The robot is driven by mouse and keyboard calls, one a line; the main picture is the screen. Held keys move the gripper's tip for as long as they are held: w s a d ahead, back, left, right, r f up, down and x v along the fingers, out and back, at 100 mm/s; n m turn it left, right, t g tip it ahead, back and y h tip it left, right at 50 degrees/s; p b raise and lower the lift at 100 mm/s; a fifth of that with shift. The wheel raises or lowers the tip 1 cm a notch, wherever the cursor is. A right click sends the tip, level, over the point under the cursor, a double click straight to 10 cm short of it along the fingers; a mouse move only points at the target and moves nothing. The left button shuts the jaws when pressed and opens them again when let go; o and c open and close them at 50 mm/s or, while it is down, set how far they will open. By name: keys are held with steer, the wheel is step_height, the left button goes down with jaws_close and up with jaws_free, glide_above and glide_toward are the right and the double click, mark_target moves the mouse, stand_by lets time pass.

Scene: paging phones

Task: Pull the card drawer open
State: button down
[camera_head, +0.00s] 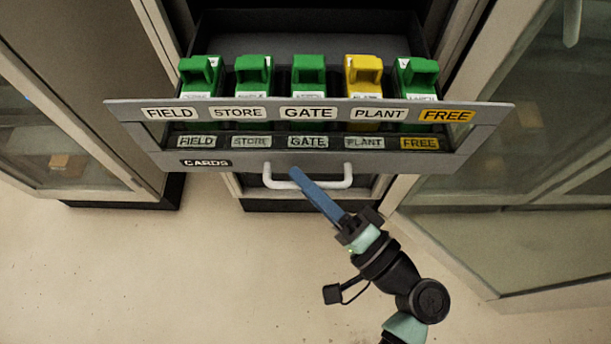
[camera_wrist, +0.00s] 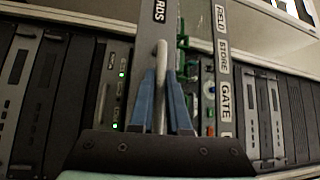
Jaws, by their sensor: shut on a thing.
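The card drawer (camera_head: 250,161) stands pulled out from its cabinet, with a grey front marked CARDS. Its white bar handle (camera_head: 340,181) is on the lower front. Several green blocks (camera_head: 308,76) and one yellow block (camera_head: 363,76) stand in a row inside, behind labels FIELD, STORE, GATE, PLANT and FREE. My gripper (camera_head: 297,175) reaches up from the lower right with its blue fingers at the handle. In the wrist view the fingers (camera_wrist: 162,100) are shut on the handle (camera_wrist: 162,62), one on each side. The finger tips hide part of the handle.
Glass-fronted cabinets stand on the left (camera_head: 70,150) and right (camera_head: 520,170). The pale floor (camera_head: 150,270) in front of the drawer is clear. The wrist view shows dark rack units (camera_wrist: 25,85) with small green lights beside the drawer.

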steer(key=c, duration=0.9)
jaws_free()
steer(key=shift+d, duration=0.1)
steer(key=b+v, duration=0.1)
steer(key=v, duration=1.2)
steer(key=shift+s+f, duration=0.1)
